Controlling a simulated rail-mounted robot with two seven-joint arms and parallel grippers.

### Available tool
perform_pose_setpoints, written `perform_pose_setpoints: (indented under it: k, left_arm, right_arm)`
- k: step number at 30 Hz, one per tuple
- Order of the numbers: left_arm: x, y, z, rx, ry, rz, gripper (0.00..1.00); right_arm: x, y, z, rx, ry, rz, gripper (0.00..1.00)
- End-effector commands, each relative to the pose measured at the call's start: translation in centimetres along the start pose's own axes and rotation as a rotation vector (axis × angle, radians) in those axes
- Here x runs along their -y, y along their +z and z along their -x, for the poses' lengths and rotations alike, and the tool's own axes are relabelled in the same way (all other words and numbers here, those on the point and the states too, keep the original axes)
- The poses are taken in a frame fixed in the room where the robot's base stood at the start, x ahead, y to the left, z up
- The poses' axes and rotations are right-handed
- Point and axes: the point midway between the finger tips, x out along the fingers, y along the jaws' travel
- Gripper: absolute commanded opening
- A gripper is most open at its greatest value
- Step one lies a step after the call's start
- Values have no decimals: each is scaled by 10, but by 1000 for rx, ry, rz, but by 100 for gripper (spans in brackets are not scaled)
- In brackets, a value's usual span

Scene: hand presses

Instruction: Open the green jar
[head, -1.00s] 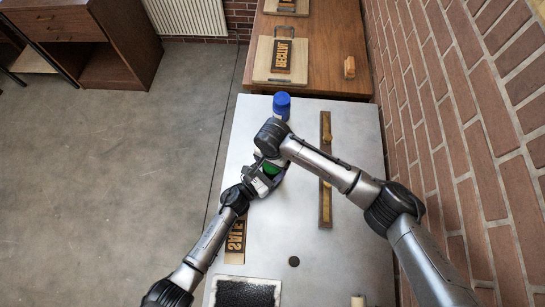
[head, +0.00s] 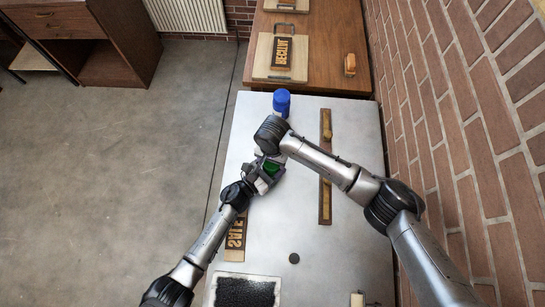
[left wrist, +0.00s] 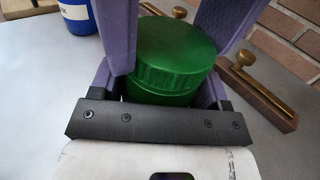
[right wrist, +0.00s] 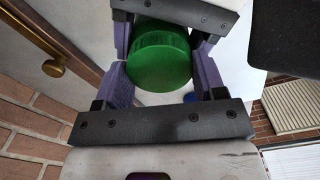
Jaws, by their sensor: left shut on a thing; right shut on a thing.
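The green jar (head: 271,168) is between both grippers over the left part of the pale bench, partly hidden in the head view. In the left wrist view its ribbed lid (left wrist: 175,50) shows on top of the jar, with purple fingers on both sides. My left gripper (head: 264,180) is shut on the jar from the near-left side. My right gripper (head: 272,153) is shut on it from the far side. In the right wrist view the round green end (right wrist: 158,60) shows between both pairs of fingers. Whether the lid has turned cannot be told.
A blue container (head: 282,103) stands just beyond my right gripper. A wooden bar with brass knobs (head: 325,170) lies right of the jar. A lettered plate (head: 236,238), a black pad (head: 246,292) and a small dark disc (head: 294,258) are nearer. A brick wall (head: 470,130) borders the right.

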Motion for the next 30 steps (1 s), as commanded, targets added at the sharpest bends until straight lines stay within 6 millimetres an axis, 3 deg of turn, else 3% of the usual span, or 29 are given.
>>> perform_pose_setpoints:
  k: [6, 14, 15, 22, 30]
  left_arm:
    - [0, -2, 1, -3, 1, 1, 3]
    - [0, -2, 1, -3, 1, 1, 3]
    - [0, -2, 1, -3, 1, 1, 3]
    - [0, -2, 1, -3, 1, 1, 3]
    - [0, -2, 1, -3, 1, 1, 3]
  right_arm:
    - [0, 0, 0, 0, 0, 175, 35]
    - [0, 0, 0, 0, 0, 180, 35]
    - [0, 0, 0, 0, 0, 180, 67]
    - [0, 0, 0, 0, 0, 179, 89]
    - [0, 0, 2, 0, -1, 179, 89]
